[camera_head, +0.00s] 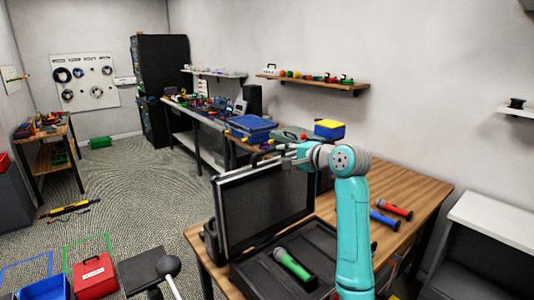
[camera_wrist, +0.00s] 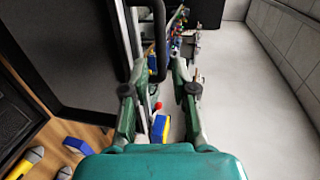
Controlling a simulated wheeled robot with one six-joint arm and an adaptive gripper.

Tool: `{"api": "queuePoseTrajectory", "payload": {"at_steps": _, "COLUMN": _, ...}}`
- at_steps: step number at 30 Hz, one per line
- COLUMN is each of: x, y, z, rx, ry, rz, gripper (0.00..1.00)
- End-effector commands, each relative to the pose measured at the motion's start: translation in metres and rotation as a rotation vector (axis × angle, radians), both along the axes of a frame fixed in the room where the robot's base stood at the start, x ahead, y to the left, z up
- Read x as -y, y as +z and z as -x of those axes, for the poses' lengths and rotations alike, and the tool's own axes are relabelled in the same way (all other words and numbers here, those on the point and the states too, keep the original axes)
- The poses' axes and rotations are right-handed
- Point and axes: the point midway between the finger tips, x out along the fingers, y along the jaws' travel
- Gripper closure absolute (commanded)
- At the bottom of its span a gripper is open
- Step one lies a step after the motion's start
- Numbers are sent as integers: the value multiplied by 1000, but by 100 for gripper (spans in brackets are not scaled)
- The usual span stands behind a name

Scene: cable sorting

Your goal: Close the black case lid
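The black case (camera_head: 285,262) lies on the wooden table with its lid (camera_head: 262,208) standing up, open. A green microphone (camera_head: 294,264) lies in the case base. My gripper (camera_head: 272,160) is at the lid's upper right edge in the head view. In the wrist view the dark lid panel (camera_wrist: 82,50) fills the left side, and my gripper (camera_wrist: 157,92) has its two fingers spread apart, with nothing seen held between them. The left finger is close to the lid's edge; I cannot tell if it touches.
Red (camera_head: 395,209) and blue (camera_head: 384,220) microphones lie on the wooden table (camera_head: 410,182) right of my arm. A blue-and-yellow box (camera_head: 329,129) and a blue bin (camera_head: 251,127) stand behind the lid. A white cabinet (camera_head: 498,222) is at the right.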

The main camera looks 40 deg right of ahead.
Motion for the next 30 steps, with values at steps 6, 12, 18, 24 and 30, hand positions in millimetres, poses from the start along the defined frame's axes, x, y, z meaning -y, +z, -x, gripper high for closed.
{"api": "queuePoseTrajectory", "payload": {"at_steps": 6, "x": -2, "y": -10, "z": -40, "rx": -2, "ry": 2, "rz": -1, "gripper": 73}}
{"api": "queuePoseTrajectory", "payload": {"at_steps": 12, "x": -3, "y": -16, "z": -67, "rx": 1, "ry": 1, "rz": 0, "gripper": 73}}
{"api": "queuePoseTrajectory", "payload": {"at_steps": 18, "x": -4, "y": -21, "z": -81, "rx": 0, "ry": 0, "rz": 1, "gripper": 73}}
{"api": "queuePoseTrajectory", "payload": {"at_steps": 24, "x": -3, "y": -21, "z": -83, "rx": 0, "ry": 0, "rz": 1, "gripper": 73}}
{"api": "queuePoseTrajectory", "payload": {"at_steps": 30, "x": -4, "y": -21, "z": -82, "rx": 0, "ry": 0, "rz": 1, "gripper": 96}}
